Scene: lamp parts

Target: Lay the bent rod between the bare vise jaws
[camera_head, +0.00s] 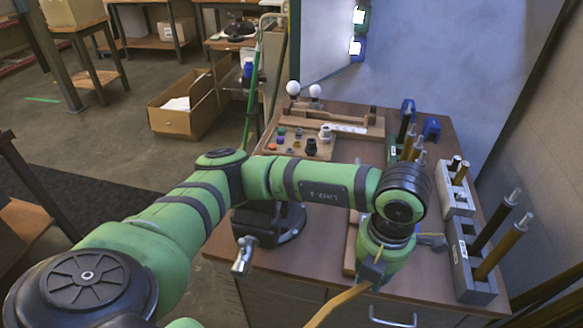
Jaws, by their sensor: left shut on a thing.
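My left gripper (375,268) points down over the front of the workbench, at the end of the green arm. It is shut on an ochre rod (338,305), taken as the bent rod, which slopes down to the lower left and leaves the picture; its bend is not clear. A dark vise (278,228) with a metal handle stands at the bench's left front, left of the gripper. My arm crosses in front of its upper part, so its jaws are hidden. The rod is apart from the vise. My right gripper is not in view.
Grey blocks (464,258) holding upright rods line the bench's right side. Blue clamps (431,130) stand behind them. Brown rods (545,291) cross the lower right corner.

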